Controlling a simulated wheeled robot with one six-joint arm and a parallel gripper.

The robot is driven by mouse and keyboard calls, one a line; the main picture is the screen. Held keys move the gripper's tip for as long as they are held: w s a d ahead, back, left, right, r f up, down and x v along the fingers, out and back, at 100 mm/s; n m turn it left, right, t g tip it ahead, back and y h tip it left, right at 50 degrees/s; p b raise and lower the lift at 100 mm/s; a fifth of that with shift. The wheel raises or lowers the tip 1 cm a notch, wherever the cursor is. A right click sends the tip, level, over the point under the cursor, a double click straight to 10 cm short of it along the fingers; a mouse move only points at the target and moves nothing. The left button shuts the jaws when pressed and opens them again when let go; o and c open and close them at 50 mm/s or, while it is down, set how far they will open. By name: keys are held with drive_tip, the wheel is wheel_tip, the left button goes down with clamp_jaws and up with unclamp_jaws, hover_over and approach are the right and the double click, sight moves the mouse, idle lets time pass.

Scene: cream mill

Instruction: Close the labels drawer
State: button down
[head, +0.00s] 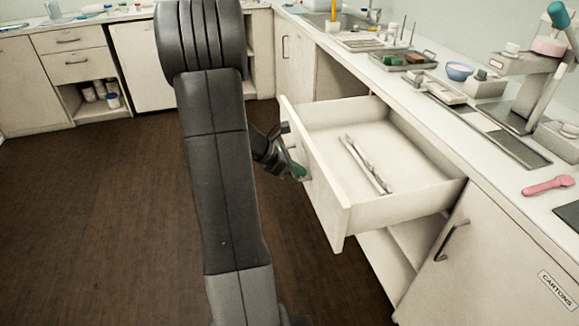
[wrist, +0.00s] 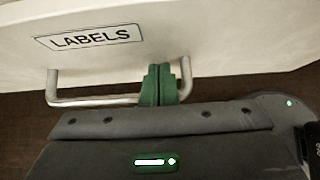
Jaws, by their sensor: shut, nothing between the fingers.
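The labels drawer (head: 333,202) is pulled well out from the counter on the right in the head view. A long metal utensil (head: 366,165) lies inside it. In the wrist view the drawer front (wrist: 220,35) shows the label "LABELS" (wrist: 88,37) and a bar handle (wrist: 95,101). My gripper (wrist: 160,70) has green fingers, shut together with nothing between them. The fingertips are at the drawer front, by the handle's right part; I cannot tell if they touch. In the head view my gripper (head: 298,172) is at the front's outer face, partly hidden by my arm.
A cupboard door marked "CARTONS" (head: 558,290) with a dark handle (head: 452,240) is right of the drawer. The counter above holds a blue bowl (head: 459,71), a pink scoop (head: 549,186) and trays. The brown floor (head: 100,220) on the left is clear.

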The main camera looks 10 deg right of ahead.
drive_tip(key=shift+d, duration=0.1)
idle(0.3)
drive_tip(key=p, duration=0.3)
hover_over(399, 167)
drive_tip(key=shift+s, duration=0.15)
drive_tip(key=shift+r, duration=0.2)
